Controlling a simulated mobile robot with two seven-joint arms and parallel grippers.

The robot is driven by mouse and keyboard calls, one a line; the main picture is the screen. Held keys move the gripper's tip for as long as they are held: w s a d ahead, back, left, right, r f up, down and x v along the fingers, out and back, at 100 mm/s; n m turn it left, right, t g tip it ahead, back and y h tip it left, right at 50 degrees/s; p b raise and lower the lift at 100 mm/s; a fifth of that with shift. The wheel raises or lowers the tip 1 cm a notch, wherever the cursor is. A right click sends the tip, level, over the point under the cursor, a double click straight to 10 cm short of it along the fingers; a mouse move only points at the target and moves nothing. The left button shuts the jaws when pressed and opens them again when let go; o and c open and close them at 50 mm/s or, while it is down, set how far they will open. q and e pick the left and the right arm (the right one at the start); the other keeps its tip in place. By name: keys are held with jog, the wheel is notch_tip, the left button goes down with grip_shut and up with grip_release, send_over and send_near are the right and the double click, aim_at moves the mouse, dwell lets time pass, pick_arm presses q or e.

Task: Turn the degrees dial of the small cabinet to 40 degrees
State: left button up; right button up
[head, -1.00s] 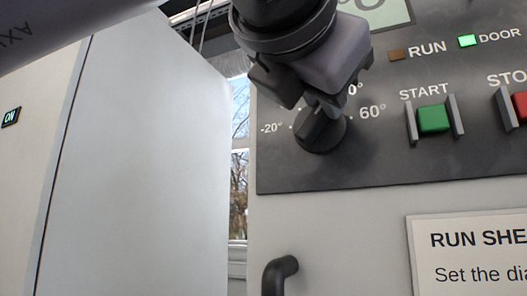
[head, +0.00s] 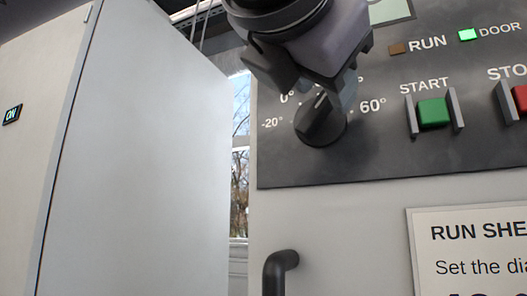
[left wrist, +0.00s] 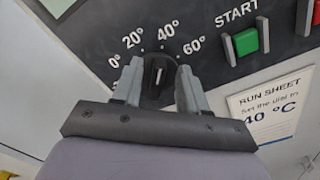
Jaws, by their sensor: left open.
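The degrees dial (head: 320,124) is a round black knob with a raised grip and a white pointer line, on the dark panel of the small cabinet. In the left wrist view the dial (left wrist: 158,82) has its pointer upward, between the 20° and 60° labels, roughly toward 40°; the exact mark is hard to read. My left gripper (head: 318,86) is open just above and in front of the dial, hiding some labels in the head view. In the left wrist view its fingers stand either side of the dial, with visible space around the grip. My right gripper is not seen.
A green START button (head: 433,112) between grey guards sits right of the dial, with a red button (head: 520,98) beyond. A run sheet (left wrist: 270,108) reading 40 °C is below. A black handle (head: 278,268) sticks out below the panel. A tall pale cabinet (head: 140,150) stands left.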

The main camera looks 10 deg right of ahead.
pick_arm(q)
jog(key=b+v, duration=0.1)
jog(key=v, duration=0.5)
jog(key=shift+b, duration=0.35)
